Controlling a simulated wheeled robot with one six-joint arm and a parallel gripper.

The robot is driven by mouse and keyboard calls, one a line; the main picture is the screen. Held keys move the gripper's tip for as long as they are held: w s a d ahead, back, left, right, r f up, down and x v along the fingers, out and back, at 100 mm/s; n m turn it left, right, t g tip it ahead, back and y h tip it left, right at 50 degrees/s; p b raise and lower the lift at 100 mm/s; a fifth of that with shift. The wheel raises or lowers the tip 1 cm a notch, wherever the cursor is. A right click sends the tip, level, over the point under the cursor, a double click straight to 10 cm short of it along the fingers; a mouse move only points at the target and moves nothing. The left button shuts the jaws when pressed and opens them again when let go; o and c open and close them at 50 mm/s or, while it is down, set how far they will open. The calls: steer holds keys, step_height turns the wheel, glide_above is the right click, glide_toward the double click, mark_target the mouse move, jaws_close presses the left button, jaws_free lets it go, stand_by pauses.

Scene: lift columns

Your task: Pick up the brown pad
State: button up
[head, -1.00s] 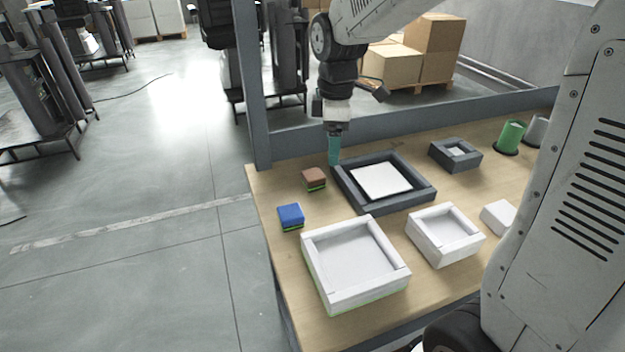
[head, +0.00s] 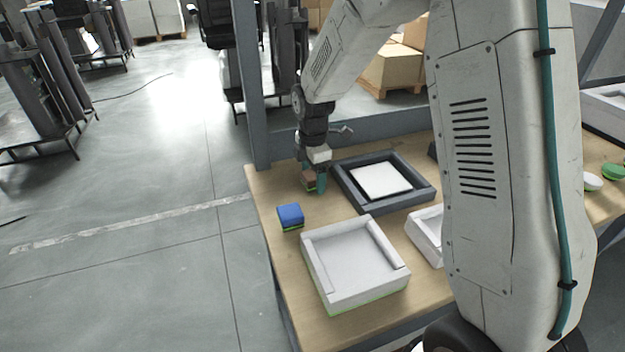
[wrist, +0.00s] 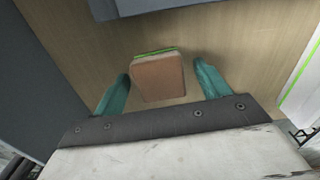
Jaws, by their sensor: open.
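The brown pad (wrist: 158,78) lies on the wooden table, a small block with a brown top and a green edge. In the wrist view it sits between the two teal fingers of my gripper (wrist: 163,84), close to the left finger, with a wider gap on the right. The gripper is open. In the head view my gripper (head: 312,186) is down at the table around the brown pad (head: 308,178), which is partly hidden by the fingers. I cannot tell whether a finger touches it.
A blue pad (head: 290,215) lies nearer the table's left edge. A dark tray (head: 421,191) with a white panel is right of the gripper. A white tray (head: 318,270) stands in front. A grey frame beam (head: 385,129) runs behind the table.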

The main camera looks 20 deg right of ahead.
steer(key=shift+f, duration=0.25)
steer(key=c, duration=1.1)
steer(key=shift+o, duration=0.2)
steer(key=shift+r, duration=0.15)
